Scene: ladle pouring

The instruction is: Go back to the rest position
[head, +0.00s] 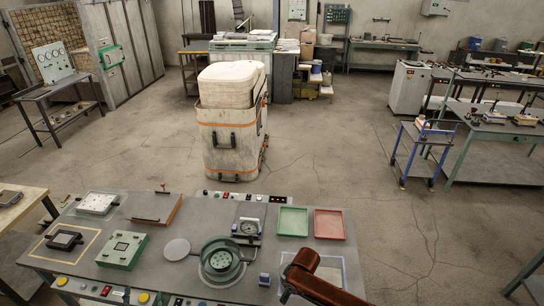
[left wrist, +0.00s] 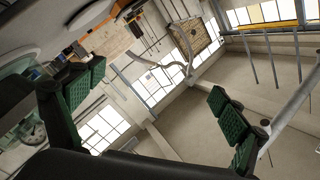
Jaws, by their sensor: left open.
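My left gripper (left wrist: 156,85) shows in the left wrist view with its two green-padded fingers spread wide apart. Nothing is between the fingers. Behind them I see tilted walls, windows and ceiling, so this gripper is turned away from the worktable. The worktable (head: 150,262) stands at the bottom of the head view. I cannot make out a gripper clearly there. A reddish-brown rounded piece (head: 322,286) covers part of the table's right end at the bottom edge; I cannot tell what it belongs to. My right gripper is not in view.
On the table are a round green dish (head: 222,262), a green tray (head: 293,221), a red tray (head: 329,224), a gauge unit (head: 248,226) and a green box (head: 122,250). Beyond it stands a pale wheeled bin (head: 230,140). A blue-framed cart (head: 422,150) is at right. Much floor is clear.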

